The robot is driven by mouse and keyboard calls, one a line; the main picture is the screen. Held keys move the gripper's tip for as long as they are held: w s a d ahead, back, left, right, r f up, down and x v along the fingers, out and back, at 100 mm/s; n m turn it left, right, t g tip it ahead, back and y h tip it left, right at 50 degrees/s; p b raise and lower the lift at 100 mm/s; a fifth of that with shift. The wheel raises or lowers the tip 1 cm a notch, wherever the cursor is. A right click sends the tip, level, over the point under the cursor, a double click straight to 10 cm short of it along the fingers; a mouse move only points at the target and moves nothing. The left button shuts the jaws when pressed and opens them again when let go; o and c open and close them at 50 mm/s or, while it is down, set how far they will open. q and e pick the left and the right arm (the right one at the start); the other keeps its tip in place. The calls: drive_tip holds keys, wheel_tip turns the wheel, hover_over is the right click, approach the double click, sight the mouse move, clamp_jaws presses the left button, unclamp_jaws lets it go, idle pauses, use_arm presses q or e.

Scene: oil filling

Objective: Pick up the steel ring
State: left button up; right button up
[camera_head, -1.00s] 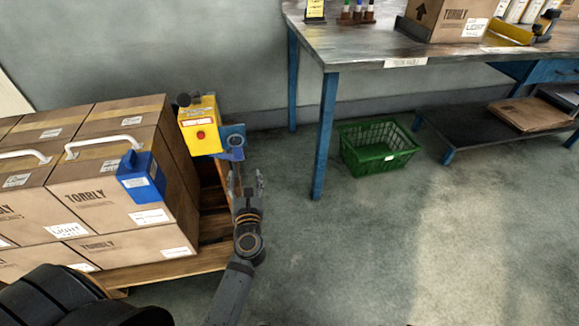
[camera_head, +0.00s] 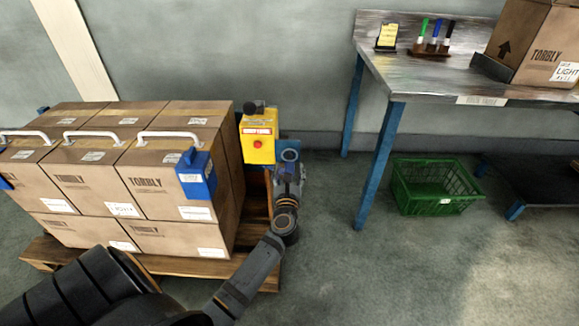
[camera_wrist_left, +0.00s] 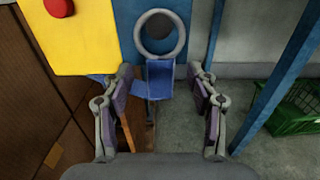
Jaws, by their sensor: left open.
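The steel ring (camera_wrist_left: 160,54) is a grey ring standing upright in front of a blue panel (camera_wrist_left: 125,25) in the left wrist view. It also shows in the head view (camera_head: 290,161), small, just below and right of the yellow box. My left gripper (camera_wrist_left: 160,78) is open and empty. Its two fingers stand apart, one toward each side below the ring, and the ring is not between them in the picture. In the head view the gripper (camera_head: 289,178) is just below the ring. My right gripper is not in view.
A yellow box with a red button (camera_head: 258,144) is left of the ring. Stacked cartons (camera_head: 177,238) stand on a wooden pallet (camera_head: 178,262) at left. A workbench (camera_head: 430,82) and green basket (camera_head: 435,187) are at right. A blue trough-like part (camera_wrist_left: 160,80) lies below the ring.

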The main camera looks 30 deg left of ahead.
use_arm(q)
drive_tip(key=shift+w+a, duration=0.3)
drive_tip(key=shift+w, duration=0.2)
drive_tip(key=shift+r, duration=0.1)
drive_tip(key=shift+c, duration=0.2)
clamp_jaws()
drive_tip(key=shift+r, duration=0.1)
